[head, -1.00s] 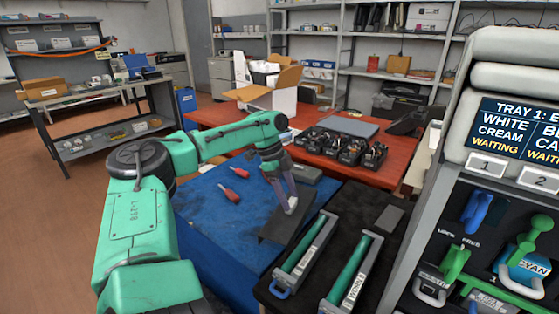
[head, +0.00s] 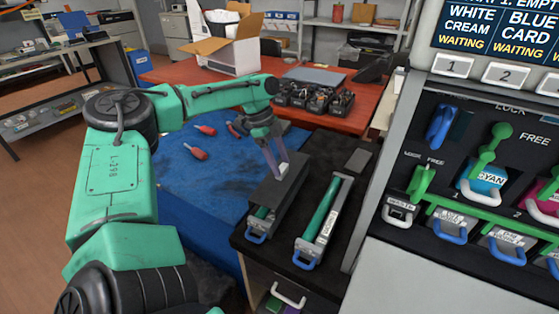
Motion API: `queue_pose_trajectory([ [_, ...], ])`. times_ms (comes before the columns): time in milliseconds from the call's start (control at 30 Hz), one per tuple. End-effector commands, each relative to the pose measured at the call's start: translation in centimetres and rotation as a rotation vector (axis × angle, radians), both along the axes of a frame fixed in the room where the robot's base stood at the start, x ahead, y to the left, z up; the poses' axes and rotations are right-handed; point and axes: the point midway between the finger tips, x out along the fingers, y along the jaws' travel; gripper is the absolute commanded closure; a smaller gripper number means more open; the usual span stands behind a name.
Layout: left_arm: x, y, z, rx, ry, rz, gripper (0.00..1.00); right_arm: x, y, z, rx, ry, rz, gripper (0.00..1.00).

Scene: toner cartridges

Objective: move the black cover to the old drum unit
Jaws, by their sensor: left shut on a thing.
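My left gripper (head: 281,172) is shut on the black cover (head: 272,201), a flat dark plate, by its far end. The cover lies over or just above the left of two drum units (head: 258,230), hiding most of it; only its near end and blue handle show. I cannot tell whether cover and unit touch. The right drum unit (head: 322,217), with a green roller and a white label, lies uncovered beside it. The label is too small to read, so I cannot tell which unit is the old one. My right gripper is not in view.
Both units lie on a dark worktop (head: 328,160), with a small grey block (head: 357,160) behind. Red-handled tools (head: 195,152) lie on the blue mat (head: 180,185) at left. A printer (head: 470,150) with colored levers stands close at right. A red table (head: 350,112) is behind.

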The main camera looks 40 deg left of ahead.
Motion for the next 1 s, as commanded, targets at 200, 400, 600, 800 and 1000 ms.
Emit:
queue_pose_trajectory([
  [200,0.0,0.0,0.0,0.000,-0.001,0.000,1.00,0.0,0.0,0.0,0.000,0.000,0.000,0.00],
  [400,0.0,0.0,-1.0,0.000,0.000,0.000,1.00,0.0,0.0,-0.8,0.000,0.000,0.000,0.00],
  [600,0.0,0.0,-2.0,0.000,-0.001,0.000,1.00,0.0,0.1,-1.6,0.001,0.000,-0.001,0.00],
  [800,0.1,0.0,-2.6,0.000,-0.001,0.000,1.00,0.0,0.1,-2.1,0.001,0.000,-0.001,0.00],
  [1000,0.1,0.0,-2.5,0.000,-0.001,0.000,1.00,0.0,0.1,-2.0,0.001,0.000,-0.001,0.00],
])
